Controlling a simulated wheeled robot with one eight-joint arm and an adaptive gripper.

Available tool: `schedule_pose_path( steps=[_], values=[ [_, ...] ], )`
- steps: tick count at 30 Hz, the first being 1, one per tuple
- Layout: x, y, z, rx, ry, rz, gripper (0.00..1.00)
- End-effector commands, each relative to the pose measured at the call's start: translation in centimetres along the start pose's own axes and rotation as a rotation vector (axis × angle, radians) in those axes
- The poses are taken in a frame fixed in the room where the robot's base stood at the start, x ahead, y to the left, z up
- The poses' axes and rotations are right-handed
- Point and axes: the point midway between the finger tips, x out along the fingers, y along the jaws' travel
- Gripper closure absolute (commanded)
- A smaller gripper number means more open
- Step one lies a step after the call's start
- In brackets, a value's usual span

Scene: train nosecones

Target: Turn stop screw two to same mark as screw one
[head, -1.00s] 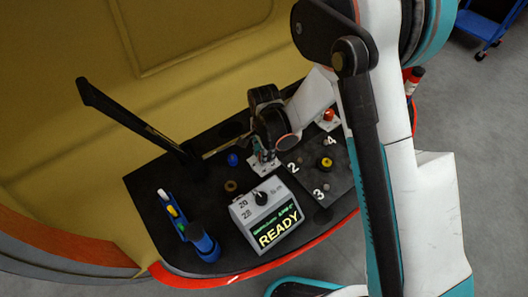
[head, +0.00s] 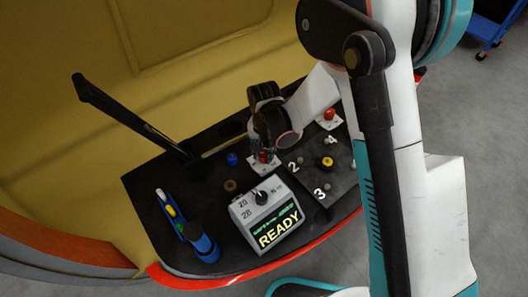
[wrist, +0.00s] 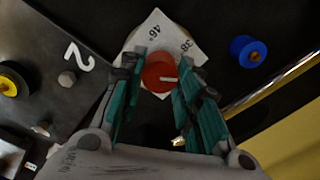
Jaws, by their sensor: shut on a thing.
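A red stop screw (wrist: 158,75) with a white line on its top stands on a white dial plate (wrist: 185,32) marked 46 and 38 in the wrist view. My gripper (wrist: 160,66) is shut on this screw, a green-padded finger on either side. The white line points right, roughly level. In the head view this screw (head: 264,156) shows under my gripper (head: 263,148). The other red stop screw (head: 330,114) stands on its own white plate (head: 330,124) at the back right; its mark is too small to read.
A torque tester (head: 264,212) reading READY stands in front. A black block with bolts numbered 2, 3 and 4 and a yellow knob (head: 327,162) is close on the right. A blue knob (head: 232,159), a tall black lever (head: 130,118) and a blue tool holder (head: 204,245) are left.

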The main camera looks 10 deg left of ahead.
Motion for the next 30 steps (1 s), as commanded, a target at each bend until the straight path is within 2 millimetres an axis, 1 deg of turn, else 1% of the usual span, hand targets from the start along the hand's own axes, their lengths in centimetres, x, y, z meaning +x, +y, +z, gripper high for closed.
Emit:
schedule_pose_path(
  steps=[6,15,23,30],
  values=[
    [0.07,-0.01,0.00,-0.202,0.000,0.000,0.94],
    [0.02,-0.01,0.00,-0.435,0.000,0.000,0.94],
    [0.00,-0.02,-0.01,-0.556,0.000,0.000,0.94],
    [0.00,-0.02,-0.01,-0.599,0.000,0.000,0.94]
  ],
)
